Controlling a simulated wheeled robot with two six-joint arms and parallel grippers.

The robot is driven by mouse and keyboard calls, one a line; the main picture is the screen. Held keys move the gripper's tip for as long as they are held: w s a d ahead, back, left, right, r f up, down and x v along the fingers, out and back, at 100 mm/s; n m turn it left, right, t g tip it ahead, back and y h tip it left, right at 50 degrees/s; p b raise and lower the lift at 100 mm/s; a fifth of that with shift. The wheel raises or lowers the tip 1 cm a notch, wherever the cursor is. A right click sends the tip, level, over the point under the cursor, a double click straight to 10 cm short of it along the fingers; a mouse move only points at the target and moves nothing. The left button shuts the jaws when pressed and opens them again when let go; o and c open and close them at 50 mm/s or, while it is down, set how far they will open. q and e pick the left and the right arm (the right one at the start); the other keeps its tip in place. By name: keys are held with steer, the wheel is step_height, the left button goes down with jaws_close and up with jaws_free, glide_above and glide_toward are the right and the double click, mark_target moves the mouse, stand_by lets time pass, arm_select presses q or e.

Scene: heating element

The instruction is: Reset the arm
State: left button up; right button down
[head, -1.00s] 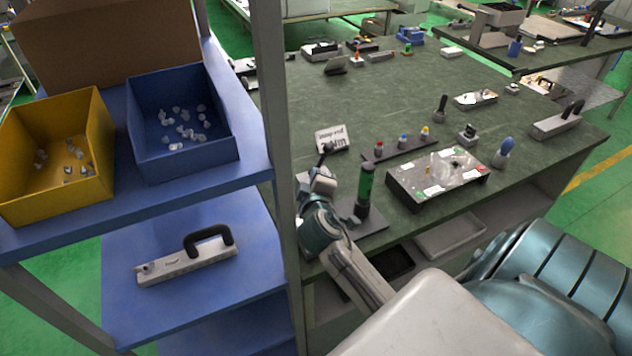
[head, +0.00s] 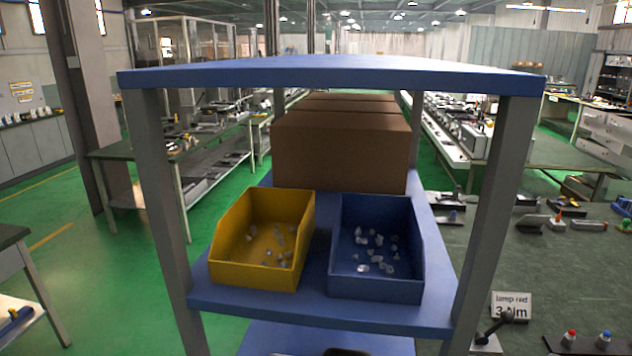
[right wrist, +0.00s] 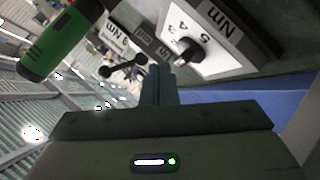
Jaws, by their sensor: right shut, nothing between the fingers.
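My right gripper (right wrist: 158,85) shows in the right wrist view with its fingers together and nothing between them. It points toward a white panel (right wrist: 215,40) marked "Nm" with numbers and a dark knob. A green and black screwdriver-like tool (right wrist: 62,40) is at the upper left of that view, apart from the fingers. Neither of my arms shows in the head view now, and my left gripper is in no view.
A blue shelf rack (head: 330,75) stands ahead, holding a yellow bin (head: 230,262) and a blue bin (head: 375,287) with small pale parts. Brown boxes (head: 340,150) stand behind them. A green-topped workbench (head: 585,270) with tools and a "3 Nm" sign (head: 511,307) is at right.

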steer(key=s+a+f+m+g+y, duration=0.1)
steer(key=s+a+f+g+y, duration=0.3)
steer(key=s, duration=0.5)
steer(key=s+a+f+m+g+y, duration=0.2)
steer(key=s+a, duration=0.3)
steer(key=s, duration=0.4)
step_height(320, 180, down, 33)
steer(key=s+d+g+b, duration=0.1)
steer(key=s+d, duration=0.1)
steer(key=d, duration=0.1)
steer(key=s+f+g, duration=0.1)
steer(key=s+f, duration=1.6)
steer(key=f, duration=0.1)
steer(key=shift+s+d+b, duration=0.2)
steer(key=shift+d+b, duration=0.1)
steer(key=shift+b, duration=0.1)
steer(key=shift+s+f, duration=0.1)
steer(key=shift+s, duration=0.05)
